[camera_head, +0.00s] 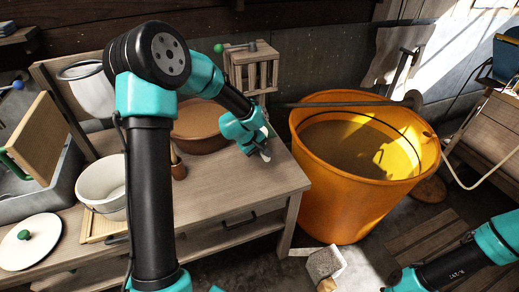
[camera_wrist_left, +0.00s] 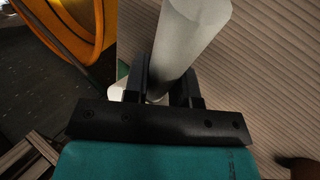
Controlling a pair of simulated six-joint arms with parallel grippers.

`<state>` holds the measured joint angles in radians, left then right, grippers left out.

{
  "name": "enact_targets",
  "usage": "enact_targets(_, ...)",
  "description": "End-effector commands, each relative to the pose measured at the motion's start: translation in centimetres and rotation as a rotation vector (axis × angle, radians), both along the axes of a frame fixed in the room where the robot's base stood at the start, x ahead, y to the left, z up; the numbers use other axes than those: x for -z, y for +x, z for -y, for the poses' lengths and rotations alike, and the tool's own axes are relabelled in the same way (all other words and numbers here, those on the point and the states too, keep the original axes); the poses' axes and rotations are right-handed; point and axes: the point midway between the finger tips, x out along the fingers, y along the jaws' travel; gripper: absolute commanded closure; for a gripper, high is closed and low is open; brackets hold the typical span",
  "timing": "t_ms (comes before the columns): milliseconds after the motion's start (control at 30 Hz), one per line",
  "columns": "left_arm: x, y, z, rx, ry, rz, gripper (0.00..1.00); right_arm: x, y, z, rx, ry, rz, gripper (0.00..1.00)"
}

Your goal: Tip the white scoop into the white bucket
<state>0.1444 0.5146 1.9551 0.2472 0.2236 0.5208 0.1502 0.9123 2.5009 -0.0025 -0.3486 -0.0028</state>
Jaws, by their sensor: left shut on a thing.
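A white scoop-like piece (camera_head: 324,262) with grey grainy contents and a tan handle shows low in the head view, in front of the table. A round white open container (camera_head: 101,184) stands on a wooden board at the table's left. A taller white bucket-like vessel (camera_head: 92,92) with a dark rim is behind it. My left gripper (camera_head: 262,148) is over the table's right end, shut on a pale cylinder (camera_wrist_left: 185,40), whose full shape I cannot tell. My right gripper (camera_head: 392,286) is at the bottom edge, its fingers cut off.
A large orange tub (camera_head: 340,205) stands right of the table (camera_head: 270,190), with a rod across its rim. A brown bowl (camera_head: 200,128) sits behind my left arm. A white lid (camera_head: 28,242) with a green knob lies at the left. A wooden crate (camera_head: 252,72) is at the back.

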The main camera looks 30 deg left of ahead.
Motion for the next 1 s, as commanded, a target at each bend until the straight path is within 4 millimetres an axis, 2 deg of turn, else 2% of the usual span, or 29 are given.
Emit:
enact_targets(167,-0.7,0.2,0.6,0.003,0.001,0.003,1.0,0.0,0.0,0.0,0.0,0.0,0.0,0.57)
enact_targets(367,-3.5,0.5,3.2,0.006,0.002,0.006,1.0,0.0,0.0,0.0,0.0,0.0,0.0,0.57)
enact_targets(667,-10.0,0.5,9.0,-0.01,0.004,0.01,1.0,0.0,0.0,0.0,0.0,0.0,0.0,0.57)
enact_targets(1000,-18.4,-0.9,15.9,-0.082,0.003,0.011,1.0,0.0,0.0,0.0,0.0,0.0,0.0,0.57)
